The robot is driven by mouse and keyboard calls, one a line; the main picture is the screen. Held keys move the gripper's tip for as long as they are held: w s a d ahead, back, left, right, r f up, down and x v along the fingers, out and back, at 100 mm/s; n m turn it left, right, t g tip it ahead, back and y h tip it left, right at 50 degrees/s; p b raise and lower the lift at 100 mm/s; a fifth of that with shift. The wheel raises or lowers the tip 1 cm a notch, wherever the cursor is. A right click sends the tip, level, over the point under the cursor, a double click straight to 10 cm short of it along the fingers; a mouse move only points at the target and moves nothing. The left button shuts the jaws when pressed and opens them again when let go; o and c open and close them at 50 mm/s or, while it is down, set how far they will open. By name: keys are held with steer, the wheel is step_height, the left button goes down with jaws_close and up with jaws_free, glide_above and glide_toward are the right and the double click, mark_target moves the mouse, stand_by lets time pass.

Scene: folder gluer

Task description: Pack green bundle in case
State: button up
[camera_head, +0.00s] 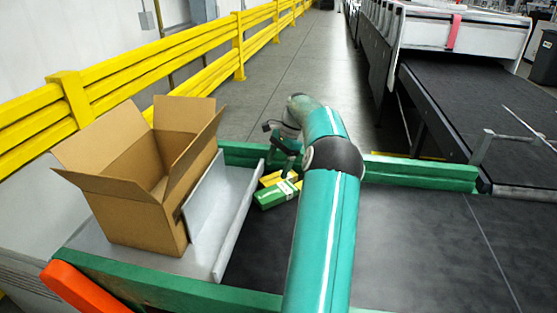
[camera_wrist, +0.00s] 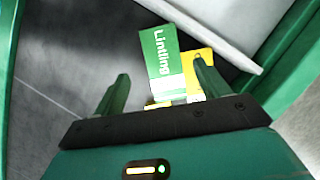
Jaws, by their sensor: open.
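The green bundle (camera_head: 275,194), a flat green pack with a pale band, lies on the dark belt beside the grey metal guide. In the wrist view the green bundle (camera_wrist: 160,58) shows white "Lintling" lettering and lies ahead of and between the fingers. Yellow packs (camera_head: 271,179) lie against it, partly hidden by my gripper. The case is an open brown cardboard box (camera_head: 150,213) with flaps spread, standing left of the guide; its floor is hidden. My gripper (camera_wrist: 160,72) is open and empty, above the packs. In the head view my gripper (camera_head: 288,165) is partly hidden.
The upright grey guide (camera_head: 222,215) stands between the box and the packs. Green rails (camera_head: 420,172) edge the belt (camera_head: 430,240), which is bare to the right. A yellow barrier (camera_head: 160,65) runs behind the box. Another conveyor (camera_head: 470,110) stands at the back right.

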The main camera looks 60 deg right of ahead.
mark_target(266, 195)
steer(key=x, duration=1.2)
